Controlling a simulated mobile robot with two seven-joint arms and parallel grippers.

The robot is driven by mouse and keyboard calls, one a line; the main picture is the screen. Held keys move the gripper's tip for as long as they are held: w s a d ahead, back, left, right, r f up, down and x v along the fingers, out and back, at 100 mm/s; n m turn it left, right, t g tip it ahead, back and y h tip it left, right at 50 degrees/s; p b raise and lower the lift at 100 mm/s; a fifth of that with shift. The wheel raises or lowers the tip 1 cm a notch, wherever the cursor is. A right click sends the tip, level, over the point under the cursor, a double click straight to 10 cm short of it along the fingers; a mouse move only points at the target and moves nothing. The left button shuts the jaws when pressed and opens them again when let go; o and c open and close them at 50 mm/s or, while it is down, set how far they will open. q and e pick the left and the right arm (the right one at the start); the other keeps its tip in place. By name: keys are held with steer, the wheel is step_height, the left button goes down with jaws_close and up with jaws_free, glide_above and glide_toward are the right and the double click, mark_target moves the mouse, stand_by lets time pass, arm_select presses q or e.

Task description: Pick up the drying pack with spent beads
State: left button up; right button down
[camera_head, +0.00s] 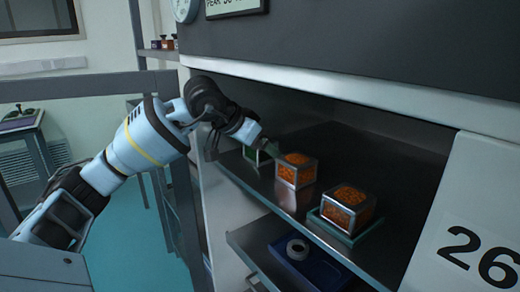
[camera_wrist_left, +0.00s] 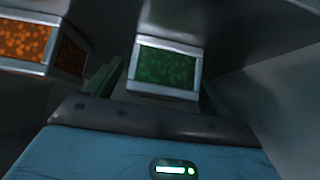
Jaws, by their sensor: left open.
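A metal-framed pack with green beads (camera_head: 257,156) stands at the far left end of the dark shelf, partly hidden by my left gripper (camera_head: 250,143). In the left wrist view the green pack (camera_wrist_left: 168,70) is straight ahead, between the two fingers of the open left gripper (camera_wrist_left: 160,84). I cannot tell whether the fingers touch it. Two similar packs hold orange beads: one in the middle of the shelf (camera_head: 295,171) and one on the right (camera_head: 348,208). The middle one appears at the left of the wrist view (camera_wrist_left: 42,45). My right gripper is out of view.
The right orange pack sits on a teal tray (camera_head: 328,226). Below the shelf (camera_head: 318,150), a pulled-out lower surface holds a blue item with a grey ring (camera_head: 297,248). A dark cabinet panel (camera_head: 340,50) overhangs the shelf. A white panel marked 26 (camera_head: 470,215) stands at right.

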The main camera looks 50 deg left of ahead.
arm_select(q)
steer(key=c, duration=1.1)
steer(key=shift+c, duration=0.2)
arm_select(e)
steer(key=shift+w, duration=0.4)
arm_select(q)
steer(key=shift+r, duration=0.15)
